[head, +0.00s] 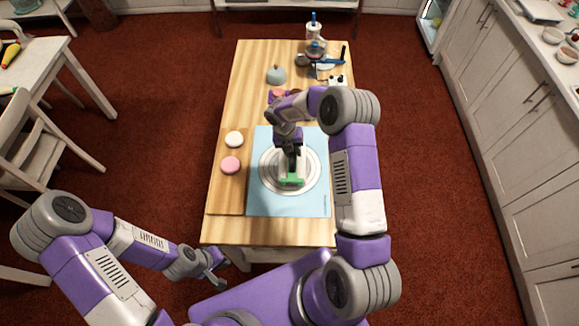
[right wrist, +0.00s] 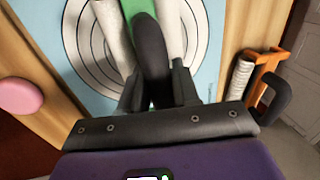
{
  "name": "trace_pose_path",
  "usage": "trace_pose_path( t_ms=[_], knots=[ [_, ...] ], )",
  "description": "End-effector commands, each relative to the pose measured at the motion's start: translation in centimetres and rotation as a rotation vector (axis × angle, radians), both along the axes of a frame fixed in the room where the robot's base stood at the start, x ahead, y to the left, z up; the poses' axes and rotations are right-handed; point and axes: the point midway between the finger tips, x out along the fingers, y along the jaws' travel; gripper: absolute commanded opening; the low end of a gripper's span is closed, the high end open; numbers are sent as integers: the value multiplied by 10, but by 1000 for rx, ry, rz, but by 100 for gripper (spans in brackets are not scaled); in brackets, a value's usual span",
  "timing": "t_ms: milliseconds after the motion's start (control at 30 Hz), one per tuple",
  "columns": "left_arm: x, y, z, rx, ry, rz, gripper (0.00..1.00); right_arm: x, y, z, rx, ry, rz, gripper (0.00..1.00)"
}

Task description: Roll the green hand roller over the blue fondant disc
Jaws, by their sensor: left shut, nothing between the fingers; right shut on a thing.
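The green hand roller (head: 291,181) is over the white ringed circle (head: 267,184) on the light blue mat (head: 260,206). My right gripper (head: 290,165) is shut on the roller from above. In the right wrist view its fingers (right wrist: 158,88) are on either side of the dark handle, with the roller's green part (right wrist: 128,8) beyond. I cannot make out a separate blue fondant disc in either view. Whether the roller touches the surface is unclear. My left gripper (head: 214,280) is shut and empty, low beside the table's near left corner.
A white disc (head: 234,139) and a pink disc (head: 230,165) lie left of the mat on the wooden table (head: 250,75). An orange-handled roller (right wrist: 266,72) is on the right in the wrist view. Several items crowd the table's far end. My right arm hides part of the right side.

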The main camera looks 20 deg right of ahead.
Motion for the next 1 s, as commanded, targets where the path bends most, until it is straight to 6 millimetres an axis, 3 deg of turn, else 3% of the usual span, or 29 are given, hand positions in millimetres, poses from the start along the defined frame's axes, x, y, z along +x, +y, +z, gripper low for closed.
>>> trace_pose_path(
  t_ms=[33,467,1000],
  knots=[
    [0,0,0,0,0,0,0,-7,-5,-6,-2,17,-3,0],
    [0,0,0,0,0,0,0,-6,-4,-6,1,13,0,0],
    [0,0,-3,0,0,0,0,1,11,-7,5,8,2,0]
  ],
)
